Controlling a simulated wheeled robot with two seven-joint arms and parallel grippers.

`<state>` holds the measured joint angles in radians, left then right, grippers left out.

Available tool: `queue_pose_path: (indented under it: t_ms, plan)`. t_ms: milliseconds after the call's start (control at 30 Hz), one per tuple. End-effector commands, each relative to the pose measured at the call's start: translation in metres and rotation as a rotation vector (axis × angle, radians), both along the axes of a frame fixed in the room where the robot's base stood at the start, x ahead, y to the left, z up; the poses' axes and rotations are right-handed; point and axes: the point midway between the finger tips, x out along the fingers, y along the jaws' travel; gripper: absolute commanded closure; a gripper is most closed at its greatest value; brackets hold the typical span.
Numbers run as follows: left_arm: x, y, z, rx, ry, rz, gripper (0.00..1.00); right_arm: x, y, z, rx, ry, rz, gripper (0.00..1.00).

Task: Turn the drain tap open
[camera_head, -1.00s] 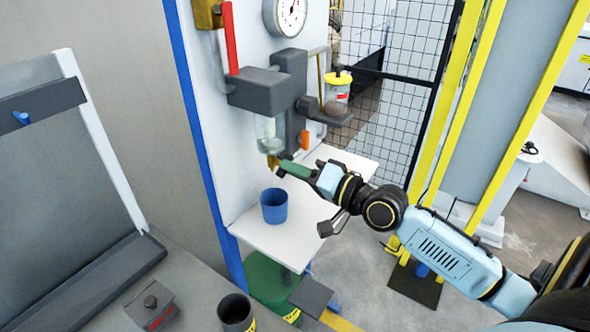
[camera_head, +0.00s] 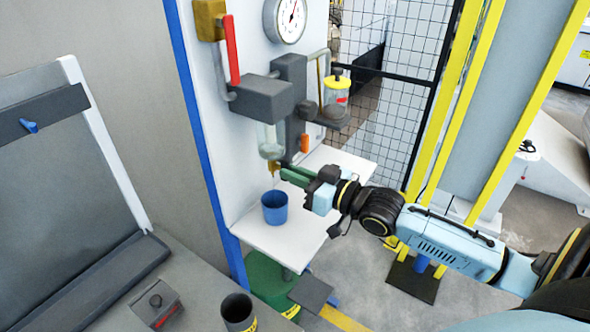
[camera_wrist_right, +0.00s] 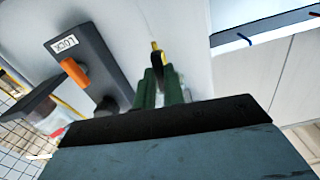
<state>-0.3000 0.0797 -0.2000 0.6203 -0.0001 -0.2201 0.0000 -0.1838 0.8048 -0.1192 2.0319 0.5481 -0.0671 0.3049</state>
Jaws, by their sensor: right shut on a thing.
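The small brass drain tap (camera_head: 274,169) sits under a clear glass bowl (camera_head: 270,140) on the white panel. A thin pale line runs down from it toward a blue cup (camera_head: 275,207) on the white shelf. My right gripper (camera_head: 287,173) has green fingers and reaches the tap from the right. In the right wrist view the fingers (camera_wrist_right: 161,84) are shut on the dark tap handle (camera_wrist_right: 158,64), with a yellow brass part (camera_wrist_right: 156,47) beyond it. The fingers partly hide the handle. My left gripper is not in view.
An orange lever (camera_head: 304,143) sits close to the right of the tap; it shows beside a LOCK label in the wrist view (camera_wrist_right: 75,72). A grey box (camera_head: 262,97), a red lever (camera_head: 232,50) and a gauge (camera_head: 290,18) are above. The shelf (camera_head: 300,232) is mostly clear.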

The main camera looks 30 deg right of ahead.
Motion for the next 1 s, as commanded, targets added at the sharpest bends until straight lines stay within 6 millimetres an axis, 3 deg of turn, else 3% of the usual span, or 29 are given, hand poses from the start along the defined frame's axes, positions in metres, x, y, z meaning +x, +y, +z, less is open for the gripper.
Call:
queue_pose_path:
  t_ms: [300, 800, 833, 1000]
  plan:
    - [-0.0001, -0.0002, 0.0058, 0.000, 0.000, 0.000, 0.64, 0.0002, -0.0003, 0.0008, -0.094, -0.040, 0.000, 1.00]
    - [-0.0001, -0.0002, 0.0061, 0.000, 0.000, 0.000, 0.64, 0.0002, -0.0003, 0.0005, -0.110, -0.048, 0.000, 1.00]
    - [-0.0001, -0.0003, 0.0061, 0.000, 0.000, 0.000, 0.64, 0.0002, -0.0003, 0.0004, -0.110, -0.048, 0.000, 0.85]
    - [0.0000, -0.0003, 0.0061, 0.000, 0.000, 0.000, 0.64, 0.0002, -0.0002, 0.0004, -0.109, -0.046, 0.000, 0.67]
